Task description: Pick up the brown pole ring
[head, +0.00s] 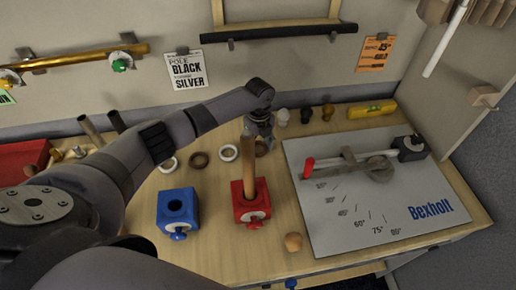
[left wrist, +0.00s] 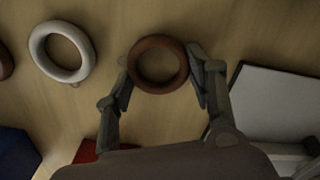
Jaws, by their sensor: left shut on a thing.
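My left gripper (head: 258,132) reaches down at the back middle of the table in the head view. In the left wrist view its two fingers (left wrist: 159,66) are shut on the brown pole ring (left wrist: 158,42), one on each outer side. In the head view the ring (head: 261,150) shows partly below the gripper. I cannot tell whether it touches the table. A white ring (head: 228,153), another brown ring (head: 200,160) and a second white ring (head: 168,166) lie to its left. My right gripper is not in view.
A red block (head: 251,208) with an upright wooden pole (head: 248,170) stands in front of the gripper. A blue block (head: 177,212) is to its left. A grey Bexholt board (head: 380,200) lies right, with a yellow level (head: 372,109) behind.

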